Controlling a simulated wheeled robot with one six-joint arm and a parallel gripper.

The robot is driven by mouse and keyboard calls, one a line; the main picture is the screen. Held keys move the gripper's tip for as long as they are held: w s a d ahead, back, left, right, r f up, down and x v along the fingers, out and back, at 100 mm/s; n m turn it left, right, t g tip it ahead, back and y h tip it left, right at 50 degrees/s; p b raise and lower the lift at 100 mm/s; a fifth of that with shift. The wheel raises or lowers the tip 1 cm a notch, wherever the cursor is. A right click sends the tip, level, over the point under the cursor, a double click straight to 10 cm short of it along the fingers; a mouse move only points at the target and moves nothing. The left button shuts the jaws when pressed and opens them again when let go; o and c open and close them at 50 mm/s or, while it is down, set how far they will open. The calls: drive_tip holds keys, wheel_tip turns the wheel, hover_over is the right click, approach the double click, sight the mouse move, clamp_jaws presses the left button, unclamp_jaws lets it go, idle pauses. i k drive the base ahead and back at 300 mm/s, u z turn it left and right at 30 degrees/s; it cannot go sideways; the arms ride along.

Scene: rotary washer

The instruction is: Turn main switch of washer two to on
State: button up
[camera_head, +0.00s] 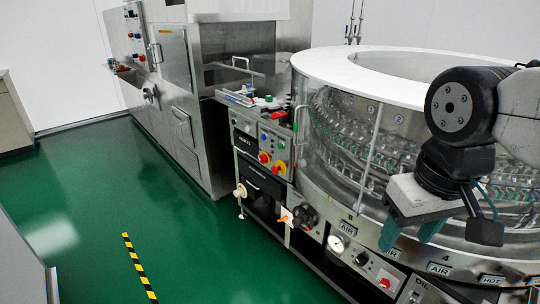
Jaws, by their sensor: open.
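The rotary washer (309,70) is a large round steel machine with clear panels and a white ring top, filling the right side. Its control panel (268,138) at the left end carries coloured buttons and knobs. A red knob on a yellow plate (279,167) sits low on that panel, with another red knob (264,157) beside it on the left. I cannot tell which control is the main switch or read the switch positions. My gripper (410,236) hangs in front of the washer at the right, its teal fingers pointing down, apart and empty. It is well right of the panel.
A steel cabinet machine (205,90) with its own knobs and handles stands at the back left. The green floor (110,200) is clear, with a black-yellow strip (139,268).

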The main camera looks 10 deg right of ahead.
sight(263, 158)
drive_tip(key=k, duration=0.6)
drive_tip(key=u, duration=0.65)
drive_tip(key=i, duration=1.35)
drive_tip(key=z, duration=0.4)
drive_tip(key=i, duration=0.7)
drive_tip(key=z, duration=0.45)
